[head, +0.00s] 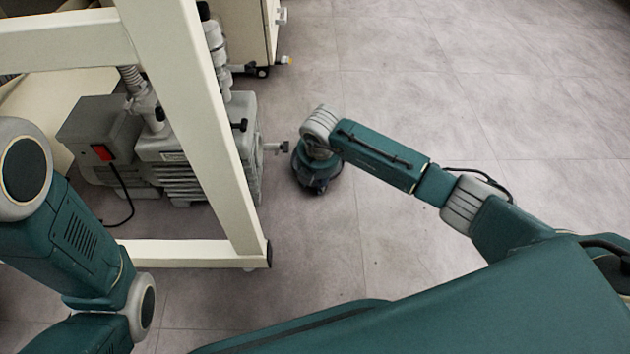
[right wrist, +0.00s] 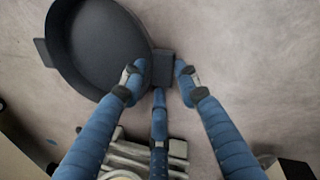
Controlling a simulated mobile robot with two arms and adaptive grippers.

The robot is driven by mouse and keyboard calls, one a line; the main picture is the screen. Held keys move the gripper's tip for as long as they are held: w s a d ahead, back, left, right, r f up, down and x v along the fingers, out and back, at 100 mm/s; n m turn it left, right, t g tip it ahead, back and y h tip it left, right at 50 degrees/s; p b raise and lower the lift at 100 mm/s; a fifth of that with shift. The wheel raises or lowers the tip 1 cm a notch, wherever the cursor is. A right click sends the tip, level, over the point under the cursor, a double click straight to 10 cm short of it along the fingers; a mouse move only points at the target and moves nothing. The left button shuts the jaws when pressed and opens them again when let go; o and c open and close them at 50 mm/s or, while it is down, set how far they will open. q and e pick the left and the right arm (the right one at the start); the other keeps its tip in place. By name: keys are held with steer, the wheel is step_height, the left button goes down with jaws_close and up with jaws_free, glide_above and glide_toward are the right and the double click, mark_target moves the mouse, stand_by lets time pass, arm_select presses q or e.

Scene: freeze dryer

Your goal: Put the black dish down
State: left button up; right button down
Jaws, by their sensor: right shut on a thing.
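The black dish (right wrist: 100,38) is a round, shallow, empty pan with a small block handle on each side, in the upper left of the right wrist view. My right gripper (right wrist: 160,76) is shut on the near handle (right wrist: 164,60), with blue fingers on either side of it. In the head view my right gripper (head: 318,186) points down over the floor, right of the white frame, mostly hidden by its own wrist. I cannot make out the dish clearly there. My left arm shows at the left edge of the head view, but its gripper does not.
A white frame (head: 205,130) stands at the left, with a grey pump (head: 185,165) with a red switch inside it, close to my right gripper. A cabinet on castors (head: 240,35) stands behind. The grey tiled floor (head: 480,90) is clear to the right.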

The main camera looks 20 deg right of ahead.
steer(key=shift+f, duration=0.1)
steer(key=c, duration=1.3)
jaws_free()
steer(key=shift+r, duration=0.25)
steer(key=p+v, duration=0.9)
steer(key=v, duration=0.2)
steer(key=shift+s+r+p, duration=0.15)
steer(key=shift+r+p, duration=0.15)
steer(key=shift+r, duration=0.05)
